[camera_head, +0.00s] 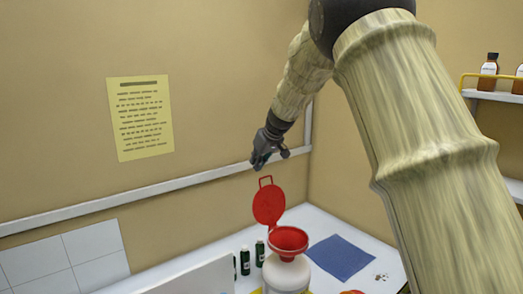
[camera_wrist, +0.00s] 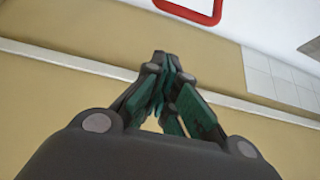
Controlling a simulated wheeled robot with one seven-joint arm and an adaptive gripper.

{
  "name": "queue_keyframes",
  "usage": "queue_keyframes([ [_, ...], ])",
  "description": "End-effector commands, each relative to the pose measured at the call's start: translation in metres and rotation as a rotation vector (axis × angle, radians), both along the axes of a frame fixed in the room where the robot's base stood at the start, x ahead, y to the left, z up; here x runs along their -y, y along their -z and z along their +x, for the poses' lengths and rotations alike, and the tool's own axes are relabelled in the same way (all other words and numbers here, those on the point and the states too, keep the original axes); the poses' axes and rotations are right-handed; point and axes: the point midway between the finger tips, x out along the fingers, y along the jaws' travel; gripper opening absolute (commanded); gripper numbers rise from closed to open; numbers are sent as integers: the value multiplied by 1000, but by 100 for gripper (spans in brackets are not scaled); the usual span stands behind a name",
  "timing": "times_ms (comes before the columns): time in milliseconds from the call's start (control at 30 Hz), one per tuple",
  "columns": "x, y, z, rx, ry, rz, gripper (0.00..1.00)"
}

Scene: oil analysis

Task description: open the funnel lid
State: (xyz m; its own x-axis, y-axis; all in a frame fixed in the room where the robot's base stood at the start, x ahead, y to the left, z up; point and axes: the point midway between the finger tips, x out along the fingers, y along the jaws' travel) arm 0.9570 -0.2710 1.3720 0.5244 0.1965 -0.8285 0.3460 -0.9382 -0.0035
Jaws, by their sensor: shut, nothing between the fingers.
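A red funnel (camera_head: 288,240) sits on top of a white container (camera_head: 286,274) on the white counter in the head view. Its round red lid (camera_head: 268,205) stands raised and upright at the left rear of the funnel, with a loop handle at its top. The handle (camera_wrist: 192,12) also shows at the top of the wrist view, apart from my fingers. My gripper (camera_head: 257,165) is above the lid's handle, not touching it. In the wrist view my gripper (camera_wrist: 163,62) has its fingertips together, with nothing between them.
Small dark green bottles (camera_head: 260,253) stand left of the container. A blue cloth (camera_head: 340,257) lies to its right. Brown bottles (camera_head: 489,68) stand on a wall shelf at the right. A yellow notice (camera_head: 140,118) hangs on the wall. The air around my gripper is clear.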

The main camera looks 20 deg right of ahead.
Motion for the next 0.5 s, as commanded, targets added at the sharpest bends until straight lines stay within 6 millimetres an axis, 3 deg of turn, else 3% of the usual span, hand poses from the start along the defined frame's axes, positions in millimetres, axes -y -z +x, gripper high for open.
queue_keyframes([
  [267,-6,21,14,1,1,0,0],
  [500,3,17,-8,1,2,1,0],
])
